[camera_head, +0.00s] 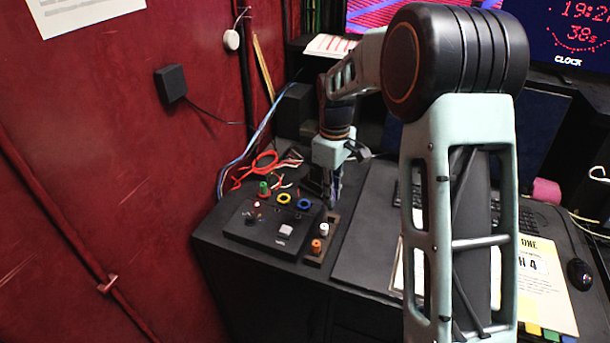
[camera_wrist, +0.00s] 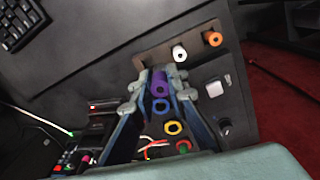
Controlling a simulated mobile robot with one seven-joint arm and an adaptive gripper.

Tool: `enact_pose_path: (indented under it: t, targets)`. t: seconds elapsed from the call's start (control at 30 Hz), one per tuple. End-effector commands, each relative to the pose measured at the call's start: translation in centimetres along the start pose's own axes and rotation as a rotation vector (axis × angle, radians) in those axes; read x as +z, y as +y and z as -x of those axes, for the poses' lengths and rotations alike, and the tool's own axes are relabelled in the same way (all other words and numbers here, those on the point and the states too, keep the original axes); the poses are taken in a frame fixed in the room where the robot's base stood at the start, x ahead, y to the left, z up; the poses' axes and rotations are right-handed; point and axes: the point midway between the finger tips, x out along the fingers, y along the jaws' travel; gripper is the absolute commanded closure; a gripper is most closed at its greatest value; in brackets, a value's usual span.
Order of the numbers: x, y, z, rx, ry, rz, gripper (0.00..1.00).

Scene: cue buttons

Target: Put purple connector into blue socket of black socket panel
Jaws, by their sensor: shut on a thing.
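The purple connector (camera_wrist: 160,84) is between the fingers of my gripper (camera_wrist: 158,78) in the wrist view, and the gripper is shut on it. In the head view my gripper (camera_head: 334,190) points down near the far end of the connector rack (camera_head: 330,224); the connector is not clear there. I cannot tell whether its foot still sits in the rack. The black socket panel (camera_head: 246,230) lies just left of the rack. Its blue socket (camera_head: 304,204) is an empty-looking ring just left of my gripper; it also shows in the wrist view (camera_wrist: 161,105), close to the purple connector.
A white connector (camera_head: 324,229) and an orange connector (camera_head: 316,246) stand in the rack. The panel also has a yellow socket (camera_head: 284,198), a green connector (camera_head: 264,188) and a pale square button (camera_head: 286,231). Loose cables (camera_head: 262,163) lie behind it.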

Motion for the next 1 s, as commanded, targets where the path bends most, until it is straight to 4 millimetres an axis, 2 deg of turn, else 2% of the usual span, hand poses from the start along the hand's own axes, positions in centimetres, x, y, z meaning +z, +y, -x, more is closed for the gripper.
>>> enact_pose_path:
  t: [0.1,0.3,0.5,0.7,1.0]
  targets:
    - [-2.5,0.8,-0.1,-0.001,0.002,0.227,1.0]
    - [-6.4,1.8,-0.3,-0.001,0.011,0.599,1.0]
    - [-8.9,2.4,-0.5,0.0,0.019,0.864,1.0]
    - [-9.9,2.6,-0.7,0.001,0.022,0.974,1.0]
    - [-9.9,2.6,-2.2,0.001,0.022,0.982,1.0]
